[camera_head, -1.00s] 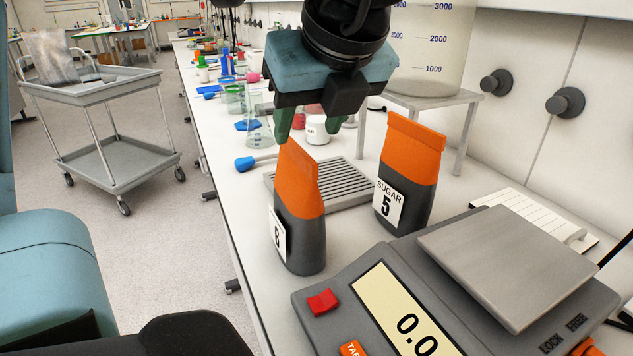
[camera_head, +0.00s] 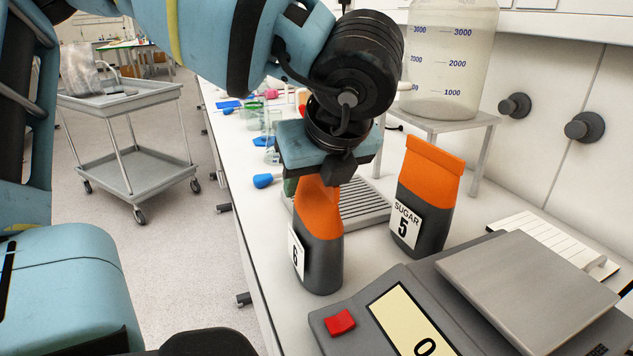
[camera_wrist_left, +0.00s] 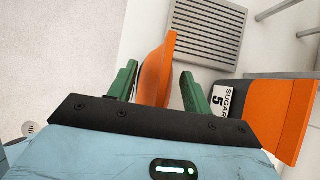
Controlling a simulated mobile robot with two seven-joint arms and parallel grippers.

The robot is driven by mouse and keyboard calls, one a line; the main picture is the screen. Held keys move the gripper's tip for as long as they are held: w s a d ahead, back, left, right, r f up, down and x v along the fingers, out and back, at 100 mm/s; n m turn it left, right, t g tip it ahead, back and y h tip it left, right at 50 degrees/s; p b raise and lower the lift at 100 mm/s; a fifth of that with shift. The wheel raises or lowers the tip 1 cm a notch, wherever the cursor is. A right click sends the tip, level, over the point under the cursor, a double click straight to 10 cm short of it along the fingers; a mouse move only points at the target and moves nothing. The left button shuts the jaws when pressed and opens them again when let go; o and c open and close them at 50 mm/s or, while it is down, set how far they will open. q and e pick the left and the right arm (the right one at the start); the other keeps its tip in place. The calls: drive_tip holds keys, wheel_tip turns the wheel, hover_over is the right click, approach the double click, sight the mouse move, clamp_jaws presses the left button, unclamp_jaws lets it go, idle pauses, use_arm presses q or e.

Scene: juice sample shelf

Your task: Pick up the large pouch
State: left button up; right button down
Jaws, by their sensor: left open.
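Two orange-and-dark-grey pouches stand upright on the bench. The pouch labelled 6 (camera_head: 322,250) is nearer; the pouch labelled SUGAR 5 (camera_head: 428,195) stands to its right and looks similar in size. My left gripper (camera_head: 316,190) is at the top of pouch 6, open. In the left wrist view its green fingers (camera_wrist_left: 160,85) are on either side of the orange top of pouch 6 (camera_wrist_left: 153,75), with a gap on the right. SUGAR 5 (camera_wrist_left: 285,115) lies outside the right finger. Contact cannot be told. My right gripper is not in view.
A grey scale (camera_head: 465,300) stands in front of the pouches, at the lower right. A ribbed grey tray (camera_head: 362,205) lies just behind them. A large clear container (camera_head: 450,65) rests on a small stand (camera_head: 470,122). The bench's left edge is close to pouch 6.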

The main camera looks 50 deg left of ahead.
use_arm(q)
drive_tip(key=shift+c, duration=0.3)
clamp_jaws()
idle(1.2)
